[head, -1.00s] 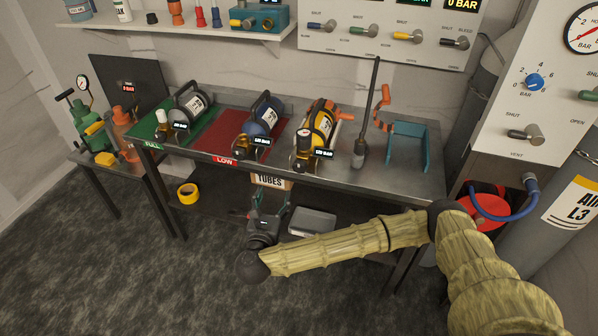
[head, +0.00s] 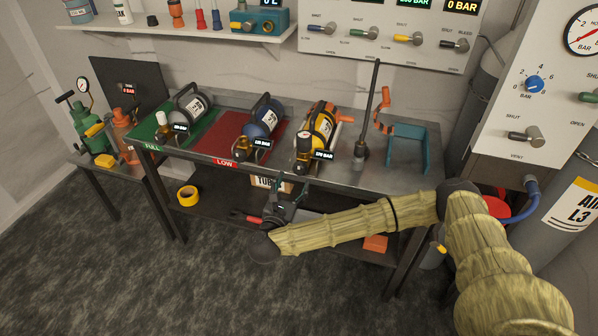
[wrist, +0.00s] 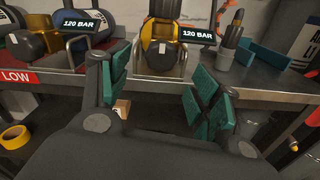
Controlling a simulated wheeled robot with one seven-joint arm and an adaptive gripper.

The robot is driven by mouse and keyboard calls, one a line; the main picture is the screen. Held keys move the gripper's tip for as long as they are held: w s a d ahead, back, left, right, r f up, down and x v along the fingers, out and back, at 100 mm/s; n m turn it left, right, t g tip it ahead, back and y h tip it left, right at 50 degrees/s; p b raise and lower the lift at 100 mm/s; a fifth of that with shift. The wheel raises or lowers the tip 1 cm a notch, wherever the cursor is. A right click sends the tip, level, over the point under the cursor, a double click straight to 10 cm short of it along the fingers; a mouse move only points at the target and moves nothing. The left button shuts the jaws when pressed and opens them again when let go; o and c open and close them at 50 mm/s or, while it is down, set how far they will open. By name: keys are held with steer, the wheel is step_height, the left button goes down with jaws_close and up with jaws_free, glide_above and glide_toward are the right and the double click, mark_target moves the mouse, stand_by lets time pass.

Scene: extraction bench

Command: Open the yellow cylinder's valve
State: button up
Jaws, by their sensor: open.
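The yellow cylinder (head: 324,124) lies on the bench, right of the red mat, with its valve end toward me. Its brass valve (head: 303,148) faces the front edge and carries a small pressure display (head: 324,155). In the wrist view the valve (wrist: 161,52) with its dark front knob shows beyond the gap between my fingers, and its display (wrist: 198,33) reads 120 BAR. My gripper (wrist: 162,92) is open and empty, with green pads on both fingers. In the head view my gripper (head: 290,187) is in front of the bench edge, below and apart from the valve.
A blue cylinder (head: 265,115) lies on the red mat (head: 215,142); a grey one (head: 190,103) lies on the green mat. A dark upright tool (head: 367,110) and a blue bracket (head: 405,148) stand right of the yellow cylinder. The bench's front edge (head: 350,187) lies close to my gripper.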

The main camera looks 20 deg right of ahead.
mark_target(299, 171)
steer(key=shift+x, duration=1.9)
steer(key=shift+w+d+r, duration=0.15)
steer(key=shift+w+d, duration=0.2)
steer(key=shift+d, duration=0.05)
steer(key=shift+x, duration=1.1)
steer(key=shift+c, duration=0.2)
steer(key=c, duration=1)
